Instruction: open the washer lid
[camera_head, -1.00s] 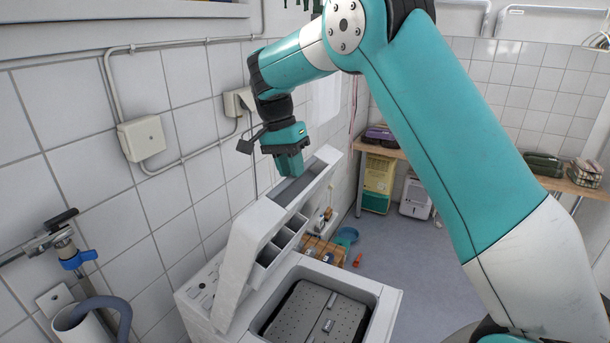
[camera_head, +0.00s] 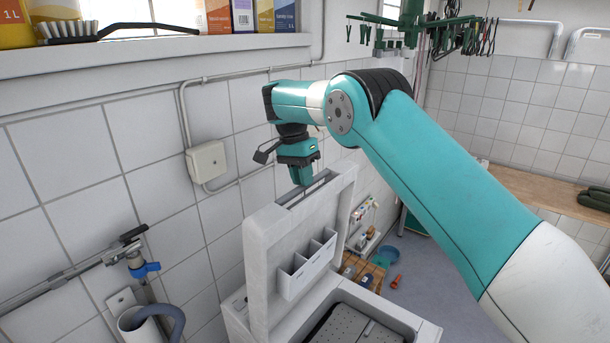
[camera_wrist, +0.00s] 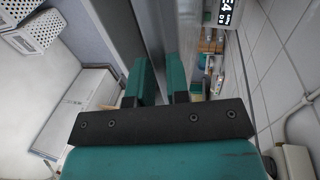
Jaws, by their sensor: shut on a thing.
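The white washer lid (camera_head: 262,250) stands up steeply, near upright, at the back of the washer (camera_head: 405,318). A small tray with several compartments (camera_head: 305,265) is on its inner face. My gripper (camera_head: 302,180) points down at the lid's top edge, by a long slot there, and is shut on that edge. In the wrist view its two green fingers (camera_wrist: 162,85) sit on either side of a grey strip of the lid (camera_wrist: 150,28). The fingertips are partly hidden. The washer's opening shows below the lid, with a dark perforated surface inside.
The tiled wall with a grey box (camera_head: 206,161) and pipes is close behind the lid. A blue-handled tap (camera_head: 145,270) is at the left. A green hanging rack (camera_head: 430,25) hangs at upper right.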

